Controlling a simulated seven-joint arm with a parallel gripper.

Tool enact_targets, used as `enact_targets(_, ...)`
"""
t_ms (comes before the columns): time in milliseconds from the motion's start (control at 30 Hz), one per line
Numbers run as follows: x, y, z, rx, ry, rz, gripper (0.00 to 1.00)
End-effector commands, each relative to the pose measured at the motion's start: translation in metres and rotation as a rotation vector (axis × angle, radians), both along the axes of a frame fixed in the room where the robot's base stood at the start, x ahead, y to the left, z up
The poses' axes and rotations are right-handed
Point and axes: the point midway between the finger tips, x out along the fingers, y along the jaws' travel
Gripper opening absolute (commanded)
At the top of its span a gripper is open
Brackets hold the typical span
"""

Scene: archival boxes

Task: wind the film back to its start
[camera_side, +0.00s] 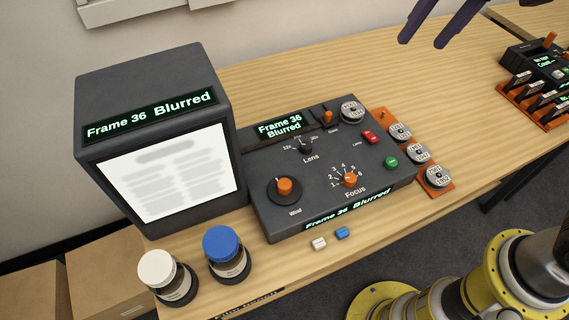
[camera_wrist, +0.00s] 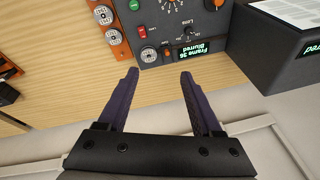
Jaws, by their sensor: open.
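The film reader's control panel (camera_side: 320,215) lies on the wooden table. Its display (camera_side: 280,124) reads "Frame 36 Blurred". The Wind knob (camera_side: 285,187) is an orange knob on a dark dial at the panel's front left. The Focus knob (camera_side: 350,180) and the Lens knob (camera_side: 305,148) are also on it. A film reel (camera_side: 352,111) sits at the panel's back right corner. The screen (camera_side: 170,172) shows a blurred grey page. My gripper (camera_side: 430,38) is open and empty, above the table behind the panel; both fingers show in the wrist view (camera_wrist: 158,78).
An orange rack (camera_side: 448,189) with several reels stands right of the panel. Two jars, white-lidded (camera_side: 156,267) and blue-lidded (camera_side: 221,243), stand in front of the screen. Small white (camera_side: 319,243) and blue (camera_side: 342,232) blocks lie at the front edge. Another dark device (camera_side: 540,62) is far right.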

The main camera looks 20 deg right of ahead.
Motion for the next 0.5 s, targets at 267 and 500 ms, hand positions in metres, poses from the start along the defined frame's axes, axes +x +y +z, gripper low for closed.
enact_targets(267,0.050,0.124,-0.060,-0.051,0.144,0.124,0.67)
enact_targets(500,0.042,0.204,-0.130,-0.125,0.236,0.264,0.67)
